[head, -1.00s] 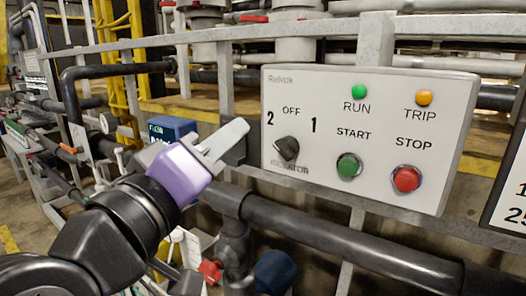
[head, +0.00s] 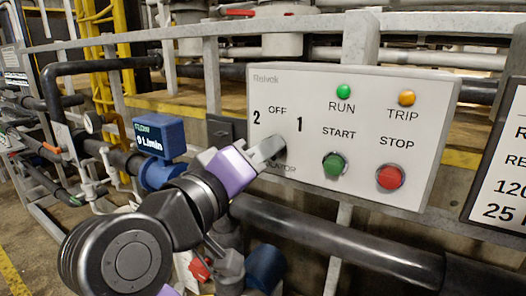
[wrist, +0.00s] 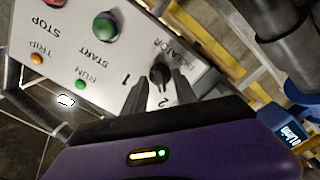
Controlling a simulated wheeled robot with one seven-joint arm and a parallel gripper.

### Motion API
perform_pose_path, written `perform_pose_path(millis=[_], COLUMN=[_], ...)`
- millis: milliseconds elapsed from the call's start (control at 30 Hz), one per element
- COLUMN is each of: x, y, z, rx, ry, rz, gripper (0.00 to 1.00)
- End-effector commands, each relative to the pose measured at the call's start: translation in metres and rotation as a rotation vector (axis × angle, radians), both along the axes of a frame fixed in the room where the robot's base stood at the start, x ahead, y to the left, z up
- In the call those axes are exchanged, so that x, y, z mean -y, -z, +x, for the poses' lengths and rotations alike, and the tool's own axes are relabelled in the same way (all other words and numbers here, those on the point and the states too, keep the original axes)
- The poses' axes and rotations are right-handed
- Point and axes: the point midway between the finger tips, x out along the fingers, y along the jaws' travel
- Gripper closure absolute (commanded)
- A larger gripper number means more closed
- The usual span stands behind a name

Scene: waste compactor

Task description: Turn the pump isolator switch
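The isolator switch is a dark round knob (wrist: 160,73) at the lower left of a white control panel (head: 310,100). Labels 2, OFF and 1 sit around it. In the head view the knob is mostly hidden behind my fingers. My gripper (head: 270,148) is at the knob, coming from the lower left. In the wrist view my gripper (wrist: 163,80) is open, with one finger on each side of the knob. I cannot tell whether the fingers touch it. The knob's exact pointing direction is unclear.
The panel also carries a green START button (head: 334,165), a red STOP button (head: 390,177), a green RUN lamp (head: 343,92) and an orange TRIP lamp (head: 407,97). A dark pipe (head: 340,235) runs below. A blue flow meter (head: 159,136) is left.

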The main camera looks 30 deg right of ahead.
Motion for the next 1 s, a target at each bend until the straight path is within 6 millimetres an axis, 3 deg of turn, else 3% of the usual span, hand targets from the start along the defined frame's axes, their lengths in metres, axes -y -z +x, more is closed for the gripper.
perform_pose_path(millis=[267,433,467,1000], x=[0.0017,0.0016,0.0015,0.0017], y=[0.0003,0.0002,0.0002,0.0033], z=[0.0013,0.0013,0.0012,0.0013], rx=[0.0,0.0,0.0,0.077], ry=[-0.001,-0.001,-0.001,0.001], rz=[-0.001,-0.001,-0.001,0.05], gripper=[0.66,0.98,1.0,1.0])
